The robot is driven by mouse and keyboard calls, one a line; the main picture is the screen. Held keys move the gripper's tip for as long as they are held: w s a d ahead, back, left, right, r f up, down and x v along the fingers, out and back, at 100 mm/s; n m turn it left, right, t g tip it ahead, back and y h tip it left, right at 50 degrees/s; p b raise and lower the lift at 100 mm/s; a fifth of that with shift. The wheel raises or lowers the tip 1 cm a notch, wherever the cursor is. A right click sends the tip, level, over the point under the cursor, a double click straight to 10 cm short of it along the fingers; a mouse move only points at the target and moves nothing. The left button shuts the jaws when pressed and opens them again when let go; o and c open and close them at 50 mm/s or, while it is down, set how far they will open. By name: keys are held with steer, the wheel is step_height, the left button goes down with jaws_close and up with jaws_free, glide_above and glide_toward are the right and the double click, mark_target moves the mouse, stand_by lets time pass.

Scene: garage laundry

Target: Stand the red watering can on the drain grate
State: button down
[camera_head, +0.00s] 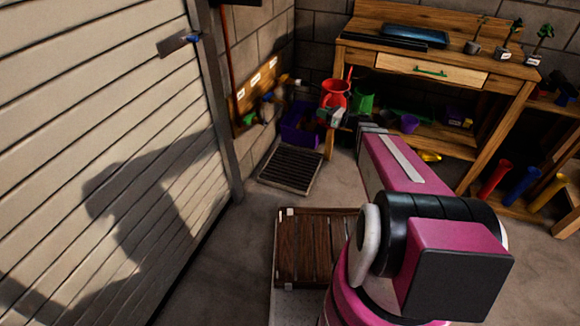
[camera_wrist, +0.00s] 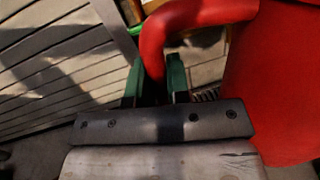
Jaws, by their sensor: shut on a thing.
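The red watering can (camera_head: 335,94) is held up by my gripper (camera_head: 333,115) in the head view, in front of the workbench's left leg. In the wrist view the can's red body (camera_wrist: 280,85) fills the right side, and its curved handle (camera_wrist: 153,45) passes between the two green fingers of my gripper (camera_wrist: 157,83). The fingers are shut on the handle. The drain grate (camera_head: 291,168) is a dark slatted square in a pale frame on the floor. It lies to the lower left of the can in the head view, with nothing on it.
A purple crate (camera_head: 300,125) stands behind the grate by the wall. A green can (camera_head: 362,102) is beside the red one in the picture. The wooden workbench (camera_head: 440,62) is at the back right. A slatted wooden platform (camera_head: 315,245) lies nearer. The garage door (camera_head: 90,130) bounds the left.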

steer(key=w+a+f+n+g, duration=0.1)
steer(key=a+f, duration=0.5)
steer(key=f, duration=0.6)
steer(key=w+a+f+g+y, duration=0.1)
steer(key=w+a+f, duration=0.1)
steer(key=a+f, duration=0.7)
steer(key=w+a+f+n+g, duration=0.1)
steer(key=a+f, duration=0.3)
steer(key=f, duration=1)
steer(key=w+d+f, duration=0.1)
steer(key=w+f, duration=1)
steer(key=shift+w+d, duration=0.15)
steer(key=shift+d, duration=0.25)
steer(key=shift+f, duration=0.1)
steer(key=c, duration=1.1)
jaws_free()
